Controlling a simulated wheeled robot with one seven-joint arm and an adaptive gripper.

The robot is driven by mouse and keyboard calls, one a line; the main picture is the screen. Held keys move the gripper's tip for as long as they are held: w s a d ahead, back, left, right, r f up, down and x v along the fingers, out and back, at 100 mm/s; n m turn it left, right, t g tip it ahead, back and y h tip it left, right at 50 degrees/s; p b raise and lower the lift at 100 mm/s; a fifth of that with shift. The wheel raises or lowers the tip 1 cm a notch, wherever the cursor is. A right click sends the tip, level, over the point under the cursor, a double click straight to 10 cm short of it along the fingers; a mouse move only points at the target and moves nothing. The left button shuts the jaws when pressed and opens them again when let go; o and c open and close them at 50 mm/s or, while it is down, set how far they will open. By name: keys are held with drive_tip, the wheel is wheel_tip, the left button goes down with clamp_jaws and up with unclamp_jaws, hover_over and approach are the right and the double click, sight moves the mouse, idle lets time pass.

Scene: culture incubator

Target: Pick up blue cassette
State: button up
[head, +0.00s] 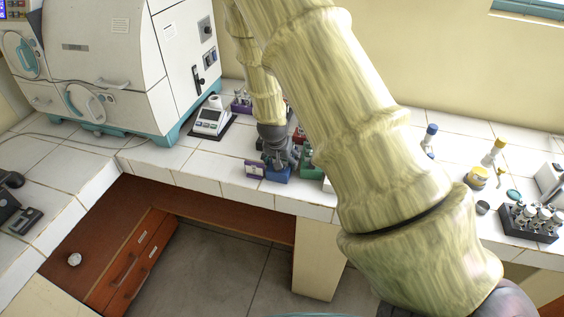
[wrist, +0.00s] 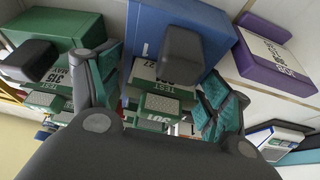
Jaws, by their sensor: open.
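The blue cassette (head: 279,175) stands on the white tiled bench directly below my gripper (head: 277,160) in the head view. In the wrist view the blue cassette (wrist: 150,30) is upper centre, with a white label partly hidden. My gripper (wrist: 106,60) is open and empty there, fingers spread. The gripper hides the upper part of the blue cassette in the head view.
A purple cassette (head: 255,169) stands close left of the blue one, and a green cassette (head: 309,168) close right. A small white scale-like device (head: 211,120) and large incubator (head: 130,60) are further left. A tube rack (head: 530,226) is at right. Bench is clear left of the purple cassette.

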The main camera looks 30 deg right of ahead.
drive_tip(key=shift+x, duration=0.8)
drive_tip(key=shift+c, duration=0.4)
drive_tip(key=c, duration=0.8)
drive_tip(key=shift+o, duration=0.2)
drive_tip(key=shift+r, duration=0.1)
